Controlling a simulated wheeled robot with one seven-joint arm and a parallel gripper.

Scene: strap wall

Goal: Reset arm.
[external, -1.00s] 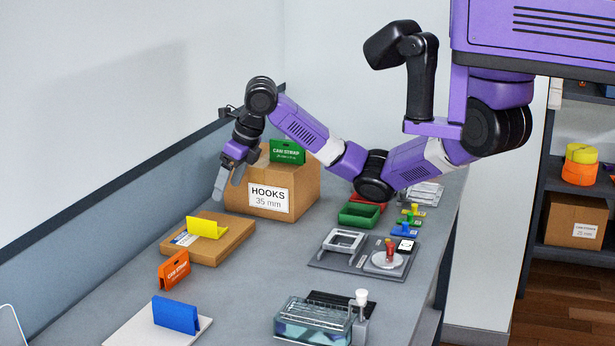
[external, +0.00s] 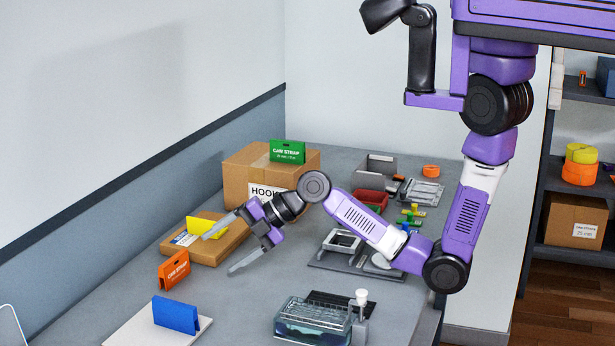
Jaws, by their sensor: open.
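My gripper (external: 217,253) is open, its two fingers spread apart with nothing between them. It hangs over the worktop (external: 235,309), pointing left. Its upper finger overlaps the yellow piece (external: 197,226) in the picture; whether they touch I cannot tell. My arm reaches down from the right and bends low near the worktop's right edge. It hides part of the grey fixture plate and part of the HOOKS box label.
A green cam strap pack (external: 287,151) stands on the HOOKS box (external: 240,175). An orange pack (external: 173,270) and a blue piece (external: 177,315) on a white plate stand front left. A clear bin (external: 315,322) is at the front. A grey fixture (external: 342,241) lies under my arm.

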